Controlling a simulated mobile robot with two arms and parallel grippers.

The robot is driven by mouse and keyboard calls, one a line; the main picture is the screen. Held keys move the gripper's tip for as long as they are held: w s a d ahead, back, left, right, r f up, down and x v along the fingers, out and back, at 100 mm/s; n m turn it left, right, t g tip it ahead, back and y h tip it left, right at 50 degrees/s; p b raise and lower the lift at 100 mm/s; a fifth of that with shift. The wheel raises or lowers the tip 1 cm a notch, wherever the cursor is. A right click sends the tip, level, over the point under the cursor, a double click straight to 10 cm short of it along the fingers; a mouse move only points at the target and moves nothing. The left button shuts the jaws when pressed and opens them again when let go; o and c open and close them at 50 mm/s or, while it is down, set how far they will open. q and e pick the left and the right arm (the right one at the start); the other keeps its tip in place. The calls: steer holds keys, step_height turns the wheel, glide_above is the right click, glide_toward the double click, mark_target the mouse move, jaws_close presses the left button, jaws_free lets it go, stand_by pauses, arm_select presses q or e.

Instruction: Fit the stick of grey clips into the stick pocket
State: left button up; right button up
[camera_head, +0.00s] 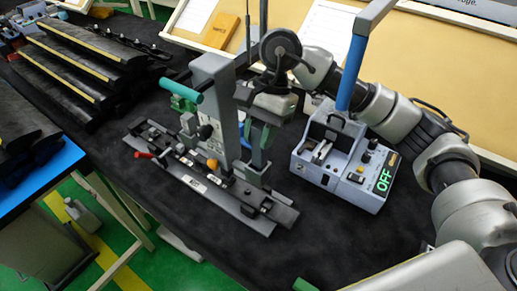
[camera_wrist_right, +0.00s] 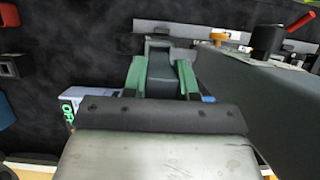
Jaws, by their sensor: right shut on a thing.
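My right gripper (camera_head: 260,150) is beside the grey column of the fixture, pointing down at the rail. Its green fingers show in the right wrist view (camera_wrist_right: 160,78), shut on the dark grey stick of clips (camera_wrist_right: 160,72). The stick's far end lies at a light grey bracket (camera_wrist_right: 158,42), which appears to be the stick pocket. I cannot tell whether the stick is inside it or just above it. My left gripper is not in view.
The fixture's rail (camera_head: 258,222) carries a red lever (camera_head: 144,155) and an orange knob (camera_head: 212,164). A grey control box (camera_head: 345,165) reading OFF stands to the right. Long dark trim parts (camera_head: 75,65) lie at the back left. The front right of the black table is clear.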

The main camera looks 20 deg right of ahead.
mark_target(256, 161)
steer(key=shift+f, duration=0.35)
steer(key=shift+s+a+f, duration=0.1)
steer(key=shift+s+f, duration=0.1)
steer(key=shift+f, duration=0.05)
jaws_close()
step_height(256, 161, down, 3)
steer(key=shift+a+f+p, duration=0.1)
steer(key=shift+p, duration=0.6)
steer(key=shift+w+f, duration=0.1)
steer(key=shift+w, duration=0.1)
steer(key=o, duration=0.7)
jaws_free()
steer(key=shift+s, duration=0.1)
steer(key=shift+c, duration=0.2)
steer(key=shift+o, duration=1.3)
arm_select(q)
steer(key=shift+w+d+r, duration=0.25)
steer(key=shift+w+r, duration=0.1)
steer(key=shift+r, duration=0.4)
